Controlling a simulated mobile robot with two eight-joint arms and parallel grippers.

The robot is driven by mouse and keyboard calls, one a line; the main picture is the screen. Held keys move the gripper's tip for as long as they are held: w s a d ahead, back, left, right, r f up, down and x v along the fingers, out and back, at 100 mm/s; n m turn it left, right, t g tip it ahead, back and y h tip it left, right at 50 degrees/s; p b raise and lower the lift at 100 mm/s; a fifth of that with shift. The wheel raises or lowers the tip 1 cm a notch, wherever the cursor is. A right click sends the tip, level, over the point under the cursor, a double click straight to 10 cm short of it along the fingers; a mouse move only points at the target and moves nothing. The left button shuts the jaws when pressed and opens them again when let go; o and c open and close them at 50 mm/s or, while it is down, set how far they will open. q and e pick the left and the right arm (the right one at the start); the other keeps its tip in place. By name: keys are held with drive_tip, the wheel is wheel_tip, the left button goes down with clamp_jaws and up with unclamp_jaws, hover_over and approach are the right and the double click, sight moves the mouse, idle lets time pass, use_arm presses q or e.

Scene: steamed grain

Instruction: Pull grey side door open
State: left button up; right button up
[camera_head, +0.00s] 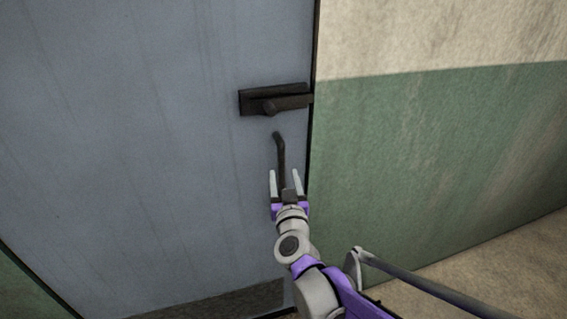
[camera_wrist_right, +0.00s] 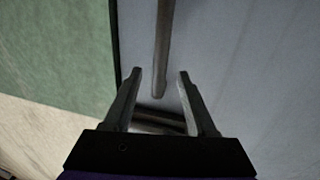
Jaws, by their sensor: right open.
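The grey side door (camera_head: 150,120) fills the left of the head view and looks shut against its frame. A dark lever handle on a plate (camera_head: 258,101) sits near its right edge. Below it is a dark upright pull bar (camera_head: 280,150). My right gripper (camera_head: 285,172) is open at the lower part of this bar. In the right wrist view, the bar (camera_wrist_right: 162,50) runs between the two spread fingers of the right gripper (camera_wrist_right: 159,74); I cannot tell whether either finger touches it. My left gripper is in neither view.
A wall, cream above and green below (camera_head: 430,160), adjoins the door's right edge. The beige floor (camera_head: 480,265) shows at the lower right. A grey rod-like bar (camera_head: 430,287) crosses the lower right; I cannot tell what it belongs to.

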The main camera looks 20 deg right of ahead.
sight(282, 165)
drive_tip(key=w, duration=0.4)
drive_tip(key=w+d+p, duration=0.1)
drive_tip(key=w, duration=0.1)
drive_tip(key=shift+w, duration=0.15)
clamp_jaws()
idle(1.3)
